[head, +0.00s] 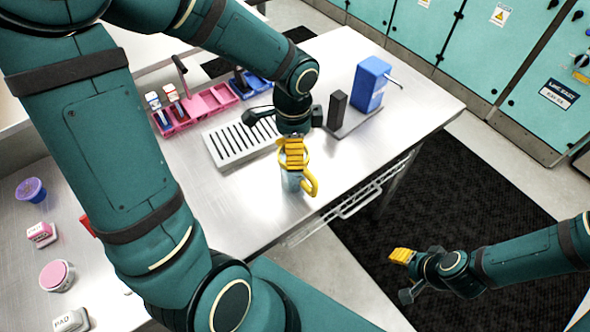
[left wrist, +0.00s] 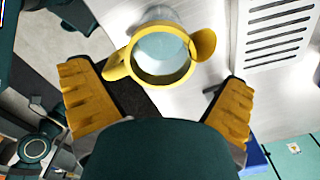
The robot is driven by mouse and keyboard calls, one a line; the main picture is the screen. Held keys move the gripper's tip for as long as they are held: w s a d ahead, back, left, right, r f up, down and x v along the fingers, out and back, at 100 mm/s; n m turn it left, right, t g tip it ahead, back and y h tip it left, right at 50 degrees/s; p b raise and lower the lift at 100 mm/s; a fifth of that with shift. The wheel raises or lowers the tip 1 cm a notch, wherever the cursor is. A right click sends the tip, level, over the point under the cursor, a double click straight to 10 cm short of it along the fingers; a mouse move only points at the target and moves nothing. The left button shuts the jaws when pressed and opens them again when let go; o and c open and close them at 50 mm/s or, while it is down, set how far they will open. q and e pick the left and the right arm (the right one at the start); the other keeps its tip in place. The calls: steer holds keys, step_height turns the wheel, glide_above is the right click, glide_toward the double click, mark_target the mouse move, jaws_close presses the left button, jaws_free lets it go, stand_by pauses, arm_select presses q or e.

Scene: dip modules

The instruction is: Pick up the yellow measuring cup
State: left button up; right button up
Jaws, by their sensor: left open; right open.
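The yellow measuring cup (head: 293,184) has a clear body, a yellow rim and a yellow handle on its right side in the head view. It stands near the front edge of the metal table. My left gripper (head: 292,148) is above it and hides part of its top. In the left wrist view, the cup's yellow rim (left wrist: 161,79) lies ahead, between the open fingers of my left gripper (left wrist: 160,80), with gaps on both sides; I cannot tell the exact depth. My right gripper (head: 403,256) is open and empty, away from the table over the dark mat.
A slotted grey rack (head: 226,157) lies left of the cup. A pink tray (head: 204,104) with small modules is behind it. A black block (head: 337,109) and a blue box (head: 371,85) stand at the back right. Bare table surrounds the cup's right side.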

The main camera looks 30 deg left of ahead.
mark_target(300, 176)
arm_select(q)
step_height(300, 176, down, 5)
steer(key=shift+a+f+b, duration=0.15)
steer(key=shift+f+b, duration=0.05)
steer(key=shift+b, duration=0.35)
steer(key=shift+c, duration=0.3)
steer(key=c, duration=1.1)
steer(key=shift+o, duration=0.2)
